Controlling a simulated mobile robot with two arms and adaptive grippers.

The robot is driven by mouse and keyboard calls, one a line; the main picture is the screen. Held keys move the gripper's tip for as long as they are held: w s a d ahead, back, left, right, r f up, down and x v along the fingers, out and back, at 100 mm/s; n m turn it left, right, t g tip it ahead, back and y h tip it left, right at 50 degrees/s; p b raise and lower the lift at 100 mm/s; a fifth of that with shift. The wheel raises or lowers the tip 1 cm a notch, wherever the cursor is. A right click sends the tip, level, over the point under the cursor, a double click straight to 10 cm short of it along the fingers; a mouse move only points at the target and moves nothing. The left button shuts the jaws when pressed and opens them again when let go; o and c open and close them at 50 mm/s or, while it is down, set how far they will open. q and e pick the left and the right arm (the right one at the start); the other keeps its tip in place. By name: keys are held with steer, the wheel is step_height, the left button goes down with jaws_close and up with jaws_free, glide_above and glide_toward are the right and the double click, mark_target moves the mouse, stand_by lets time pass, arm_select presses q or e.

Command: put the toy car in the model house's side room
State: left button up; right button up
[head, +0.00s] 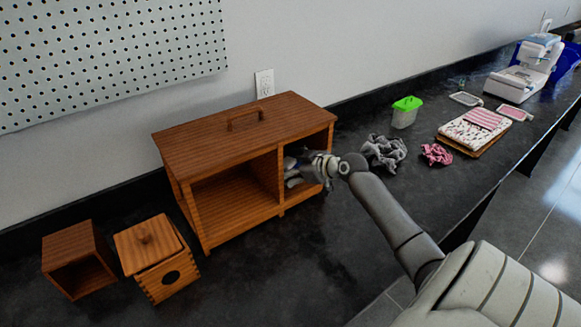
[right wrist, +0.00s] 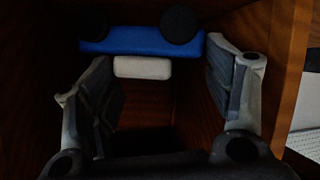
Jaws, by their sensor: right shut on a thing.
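The model house (head: 235,122) is a wooden box with a handle on its roof and two open-fronted compartments, a wide one at left and a narrow side room (head: 305,200) at right. My right gripper (head: 292,172) reaches into the side room. Whether the car touches the floor is hard to tell. The car is hidden in the head view. My left gripper is out of view.
A small open wooden box (head: 70,242) and a lidded wooden box (head: 150,240) stand left of the house. Grey cloth (head: 383,151), a pink scrunchie (head: 436,154), a green-lidded container (head: 404,112) and a sewing machine (head: 528,72) are at right. The dark counter in front is clear.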

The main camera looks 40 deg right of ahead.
steer(key=shift+f, duration=0.45)
steer(key=shift+f, duration=0.1)
steer(key=o, duration=1.1)
steer(key=shift+c, duration=0.2)
steer(key=shift+r, duration=0.2)
steer(key=shift+s, duration=0.3)
steer(key=b+v, duration=0.1)
steer(key=v, duration=1)
steer(key=shift+s, duration=0.15)
steer(key=shift+d+r, duration=0.1)
